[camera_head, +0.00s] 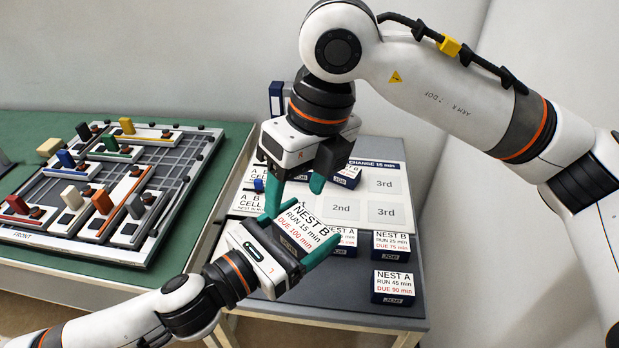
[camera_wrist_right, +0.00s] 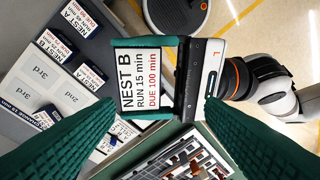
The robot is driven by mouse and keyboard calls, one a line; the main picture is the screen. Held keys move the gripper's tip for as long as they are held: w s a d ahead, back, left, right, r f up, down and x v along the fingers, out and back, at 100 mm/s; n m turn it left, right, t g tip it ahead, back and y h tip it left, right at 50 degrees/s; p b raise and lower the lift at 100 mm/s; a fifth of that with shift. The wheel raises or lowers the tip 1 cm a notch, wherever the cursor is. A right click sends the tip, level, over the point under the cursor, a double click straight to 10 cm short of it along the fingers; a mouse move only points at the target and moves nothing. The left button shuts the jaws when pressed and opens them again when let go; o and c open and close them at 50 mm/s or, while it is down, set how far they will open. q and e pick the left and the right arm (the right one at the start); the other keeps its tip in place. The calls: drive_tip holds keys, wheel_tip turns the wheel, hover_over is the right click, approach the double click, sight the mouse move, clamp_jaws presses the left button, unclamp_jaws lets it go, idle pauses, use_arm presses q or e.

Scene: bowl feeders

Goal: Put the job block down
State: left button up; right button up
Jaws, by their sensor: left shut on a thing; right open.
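My left gripper (camera_head: 302,226) is shut on a white-faced job block (camera_head: 306,230) reading NEST B, RUN 15 min, DUE 100 min. It holds the block up over the grey table, with the label facing up. In the right wrist view the same block (camera_wrist_right: 140,78) sits between the left gripper's green fingers. My right gripper (camera_head: 295,188) is open just above and behind the block. In the right wrist view its two fingers show at the lower left and lower right, with the block beyond them and not gripped.
The grey table (camera_head: 345,310) carries a white board (camera_head: 390,187) with cells marked 2nd and 3rd. Job blocks stand at right: NEST B 25 min (camera_head: 391,245) and NEST A 45 min (camera_head: 392,287). Others are partly hidden. A rack with coloured parts (camera_head: 100,190) lies on the green table.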

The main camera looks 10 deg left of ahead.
sight(302, 227)
drive_tip(key=shift+w+d+t+h, duration=0.15)
drive_tip(key=shift+d+t+h, duration=0.45)
drive_tip(key=shift+d+h, duration=0.1)
drive_tip(key=f, duration=0.3)
drive_tip(key=a+f, duration=0.1)
drive_tip(key=f, duration=0.3)
drive_tip(key=w+f, duration=0.1)
drive_tip(key=f, duration=0.3)
drive_tip(key=shift+a, duration=0.15)
drive_tip(key=c, duration=0.6)
use_arm(q)
drive_tip(key=o, duration=1)
drive_tip(key=shift+c, duration=0.2)
use_arm(e)
drive_tip(key=shift+c, duration=1.1)
